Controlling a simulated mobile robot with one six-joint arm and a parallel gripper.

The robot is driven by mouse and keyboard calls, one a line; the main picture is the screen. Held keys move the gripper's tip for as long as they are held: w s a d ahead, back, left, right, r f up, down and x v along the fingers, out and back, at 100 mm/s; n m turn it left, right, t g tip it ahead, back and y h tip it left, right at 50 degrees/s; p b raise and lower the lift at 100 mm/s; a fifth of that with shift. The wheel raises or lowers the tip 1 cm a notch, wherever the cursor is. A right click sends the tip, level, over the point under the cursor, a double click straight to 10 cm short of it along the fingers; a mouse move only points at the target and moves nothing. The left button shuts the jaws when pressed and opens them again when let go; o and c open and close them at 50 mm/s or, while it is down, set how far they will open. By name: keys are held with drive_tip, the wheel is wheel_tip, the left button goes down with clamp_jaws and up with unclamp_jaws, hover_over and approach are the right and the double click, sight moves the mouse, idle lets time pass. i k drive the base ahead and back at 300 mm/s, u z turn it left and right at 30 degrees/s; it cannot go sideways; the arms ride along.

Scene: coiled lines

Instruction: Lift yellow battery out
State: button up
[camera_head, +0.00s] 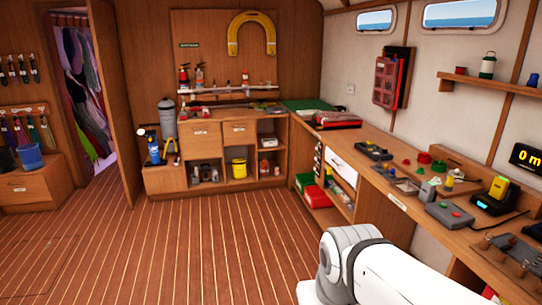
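A small yellow block that looks like the battery (499,187) stands upright on a dark charger-like base (491,204) on the right-hand workbench. The base shows a blue light on its front. The lower part of the battery is hidden in or behind the base; I cannot tell how deep it sits. My white arm shows at the bottom right, in front of the bench. My gripper is out of view.
The workbench (400,200) runs along the right wall. Brass-like fittings (515,255) stand nearer. The striped wooden floor (200,250) is clear.

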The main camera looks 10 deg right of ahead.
sight(499, 191)
drive_tip(key=i, duration=2.75)
drive_tip(key=z, duration=2.8)
drive_tip(key=i, duration=1)
